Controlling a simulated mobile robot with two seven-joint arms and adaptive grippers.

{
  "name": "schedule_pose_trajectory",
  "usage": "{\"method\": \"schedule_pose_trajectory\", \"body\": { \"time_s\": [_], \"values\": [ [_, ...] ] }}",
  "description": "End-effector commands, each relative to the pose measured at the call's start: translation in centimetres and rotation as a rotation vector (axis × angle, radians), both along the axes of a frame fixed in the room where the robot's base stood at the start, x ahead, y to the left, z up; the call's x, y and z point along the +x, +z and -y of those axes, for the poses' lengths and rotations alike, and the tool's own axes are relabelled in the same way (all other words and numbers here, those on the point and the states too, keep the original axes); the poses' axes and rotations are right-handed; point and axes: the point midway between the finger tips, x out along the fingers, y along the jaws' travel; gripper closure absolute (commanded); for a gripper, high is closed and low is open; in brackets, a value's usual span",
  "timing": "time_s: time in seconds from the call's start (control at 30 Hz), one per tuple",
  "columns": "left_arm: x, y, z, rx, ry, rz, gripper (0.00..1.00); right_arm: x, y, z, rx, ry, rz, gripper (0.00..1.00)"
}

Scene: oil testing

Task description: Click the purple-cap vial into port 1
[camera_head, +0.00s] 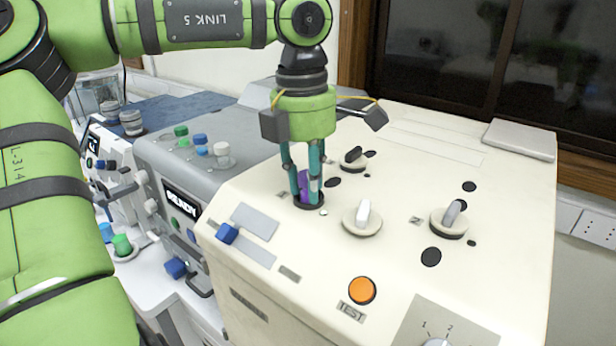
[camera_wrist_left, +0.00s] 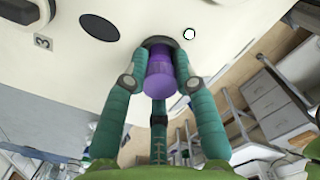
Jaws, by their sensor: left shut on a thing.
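My left gripper (camera_head: 308,190) points down at the cream testing machine's top, with its teal fingers shut on the purple-cap vial (camera_head: 304,184). In the left wrist view, the purple cap (camera_wrist_left: 159,82) sits between the fingers of the gripper (camera_wrist_left: 160,85). The vial's far end is at a dark round port (camera_wrist_left: 158,42) in the cream panel. The fingers and cap hide how deep it sits. In the head view the dark port rim (camera_head: 309,204) shows around the fingertips. My right gripper is not in view.
The cream machine (camera_head: 400,190) carries lever knobs (camera_head: 362,216), (camera_head: 449,220), a dark-lever knob (camera_head: 353,158) close behind the gripper, and an orange button (camera_head: 362,290). Other dark holes (camera_head: 431,257) are empty. A grey machine (camera_head: 190,165) with coloured caps stands to the left.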

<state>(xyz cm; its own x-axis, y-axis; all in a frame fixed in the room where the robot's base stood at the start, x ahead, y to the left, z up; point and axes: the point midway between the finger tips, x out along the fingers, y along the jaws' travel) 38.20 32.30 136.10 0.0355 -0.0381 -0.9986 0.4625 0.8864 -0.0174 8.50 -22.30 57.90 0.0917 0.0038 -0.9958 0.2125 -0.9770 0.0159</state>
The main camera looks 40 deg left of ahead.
Motion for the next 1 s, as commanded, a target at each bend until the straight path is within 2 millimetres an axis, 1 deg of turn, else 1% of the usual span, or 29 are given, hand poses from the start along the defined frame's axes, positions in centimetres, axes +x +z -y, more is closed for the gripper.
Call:
{"method": "schedule_pose_trajectory", "body": {
  "time_s": [0.2,0.23,0.3,0.6,0.7,0.77,0.87,1.0],
  "values": [
    [0.0,0.0,0.0,0.000,0.000,-0.001,1.00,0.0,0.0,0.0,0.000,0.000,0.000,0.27],
    [0.0,0.0,0.0,0.000,0.000,-0.001,0.68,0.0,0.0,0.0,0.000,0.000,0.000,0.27],
    [0.0,0.0,0.0,0.000,0.000,-0.001,0.44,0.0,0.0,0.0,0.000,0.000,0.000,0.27],
    [0.0,0.0,0.0,0.000,0.000,-0.001,0.44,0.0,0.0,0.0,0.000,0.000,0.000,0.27],
    [0.0,0.4,0.0,0.000,0.001,0.000,0.44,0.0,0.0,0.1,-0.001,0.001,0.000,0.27],
    [0.1,1.1,-0.1,0.001,0.001,0.003,0.44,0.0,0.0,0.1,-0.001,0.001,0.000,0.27],
    [0.0,2.7,-0.1,0.000,0.003,0.003,0.44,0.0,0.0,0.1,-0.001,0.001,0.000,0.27],
    [-0.1,5.9,-0.2,0.002,0.004,0.003,0.44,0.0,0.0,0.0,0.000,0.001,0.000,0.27]
  ]
}}
